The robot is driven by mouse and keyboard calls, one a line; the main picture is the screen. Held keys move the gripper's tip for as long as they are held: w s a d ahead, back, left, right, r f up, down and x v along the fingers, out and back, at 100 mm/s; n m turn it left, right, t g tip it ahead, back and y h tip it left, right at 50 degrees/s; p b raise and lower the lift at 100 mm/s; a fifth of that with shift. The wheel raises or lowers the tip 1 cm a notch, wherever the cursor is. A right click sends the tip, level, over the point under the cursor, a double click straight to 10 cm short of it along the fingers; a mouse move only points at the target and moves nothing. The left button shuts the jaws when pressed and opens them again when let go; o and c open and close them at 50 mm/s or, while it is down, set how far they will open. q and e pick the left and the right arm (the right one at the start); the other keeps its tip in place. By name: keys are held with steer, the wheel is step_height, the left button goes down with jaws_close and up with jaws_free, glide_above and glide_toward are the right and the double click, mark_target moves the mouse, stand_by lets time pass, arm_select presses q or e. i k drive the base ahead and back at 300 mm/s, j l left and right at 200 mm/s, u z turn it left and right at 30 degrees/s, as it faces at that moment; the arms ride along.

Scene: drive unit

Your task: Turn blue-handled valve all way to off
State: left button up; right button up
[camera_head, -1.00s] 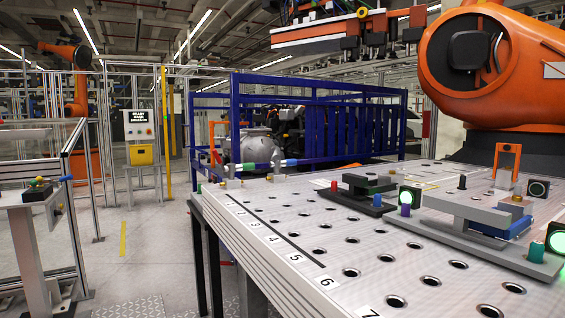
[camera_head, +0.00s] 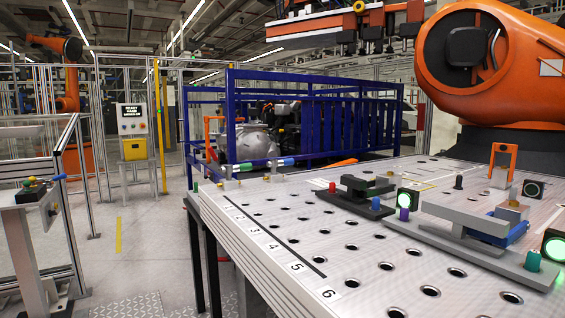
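Neither of my grippers is in view.
A black clamp fixture (camera_head: 357,198) and a grey fixture with a green-lit button (camera_head: 455,228) occupy the table's right side. A blue cage (camera_head: 330,125) stands behind. A small control stand (camera_head: 32,195) is at left. Floor left of the table is open.

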mark_target(273, 164)
steer(key=i+j, duration=0.3)
steer(key=j, duration=0.15)
steer(key=i+j, duration=0.3)
steer(key=j, duration=0.15)
steer(key=i+j, duration=0.3)
steer(key=j, duration=0.2)
